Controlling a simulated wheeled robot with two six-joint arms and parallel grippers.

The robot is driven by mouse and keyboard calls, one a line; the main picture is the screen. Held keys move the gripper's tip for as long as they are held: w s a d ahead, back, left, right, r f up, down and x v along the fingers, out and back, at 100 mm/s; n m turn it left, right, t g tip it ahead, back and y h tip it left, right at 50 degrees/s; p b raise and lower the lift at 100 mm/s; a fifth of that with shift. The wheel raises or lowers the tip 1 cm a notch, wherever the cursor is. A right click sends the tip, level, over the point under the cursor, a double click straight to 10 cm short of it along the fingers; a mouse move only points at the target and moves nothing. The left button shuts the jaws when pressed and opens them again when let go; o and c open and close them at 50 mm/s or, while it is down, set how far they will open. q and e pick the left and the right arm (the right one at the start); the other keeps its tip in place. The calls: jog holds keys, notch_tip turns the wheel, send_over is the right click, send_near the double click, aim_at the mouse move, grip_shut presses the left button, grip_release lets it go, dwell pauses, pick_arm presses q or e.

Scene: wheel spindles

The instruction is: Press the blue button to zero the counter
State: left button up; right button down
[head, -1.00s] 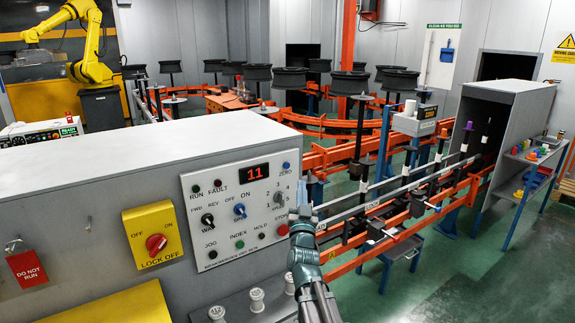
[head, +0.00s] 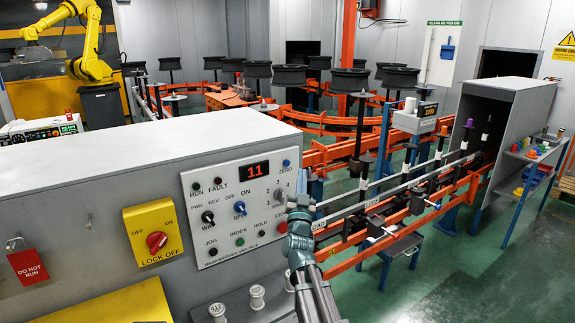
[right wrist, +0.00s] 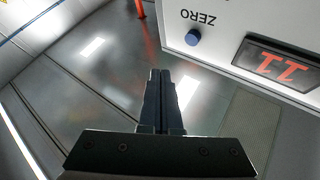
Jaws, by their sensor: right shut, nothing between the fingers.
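The blue button (head: 286,163) is at the upper right corner of the grey control panel, by the ZERO label. The red counter display (head: 254,171) to its left reads 11. In the right wrist view the blue button (right wrist: 193,37) stands out from the panel beside its ZERO label, and the counter (right wrist: 283,66) shows upside down. My right gripper (head: 299,203) is below the button in the head view, by the panel's right edge. Its closed fingers (right wrist: 161,75) hold nothing and are apart from the button. My left gripper is not in view.
The panel also carries a blue switch (head: 240,208), a grey dial and a red stop button, partly behind my gripper. A yellow lock-off plate (head: 151,233) is to the left. White spools (head: 257,298) stand below. Orange rails (head: 400,237) with spindles run at right.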

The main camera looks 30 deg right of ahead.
jog(key=shift+w+a, duration=0.2)
jog(key=shift+w, duration=2.25)
jog(key=shift+w, duration=0.1)
jog(key=shift+w, duration=0.3)
jog(key=shift+w, duration=0.45)
dwell(0.8)
jog(key=shift+s, duration=0.85)
jog(key=s, duration=0.5)
jog(key=shift+d, duration=0.2)
dwell(0.3)
